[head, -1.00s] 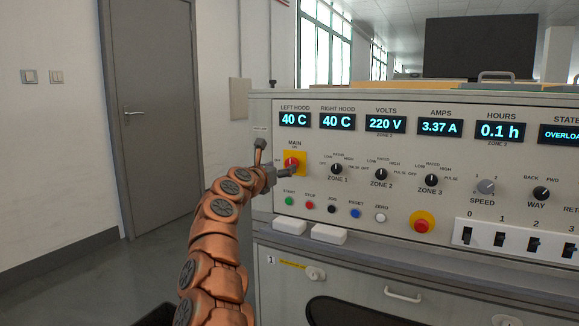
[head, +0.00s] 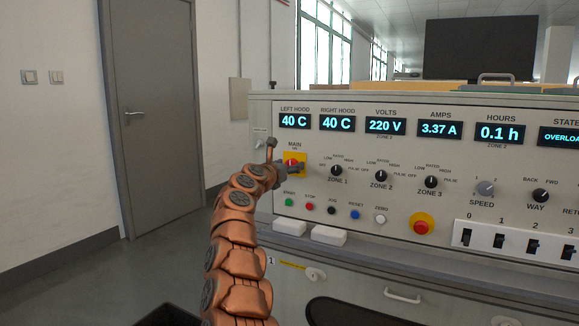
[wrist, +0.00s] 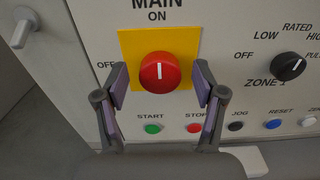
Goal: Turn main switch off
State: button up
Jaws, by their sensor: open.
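The main switch is a round red knob on a yellow plate on the panel's left side. In the wrist view the red knob (wrist: 160,71) has its white mark pointing up to ON, with OFF printed at left. My gripper (wrist: 159,82) is open, with one finger on each side of the knob; I cannot tell whether the pads touch it. In the head view my gripper (head: 284,165) partly covers the main switch (head: 292,161).
START, STOP, JOG and RESET buttons (wrist: 194,128) lie just below. The ZONE 1 knob (head: 337,170) is to the right. A red emergency button (head: 421,227) sits lower right. A grey handle (wrist: 23,28) sticks out at the left. Displays (head: 386,126) run above.

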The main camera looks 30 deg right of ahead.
jog(key=shift+w+d+f, duration=0.1)
jog(key=shift+d, duration=0.1)
jog(key=shift+c, duration=0.4)
jog(key=c, duration=1.1)
jog(key=shift+o, duration=0.2)
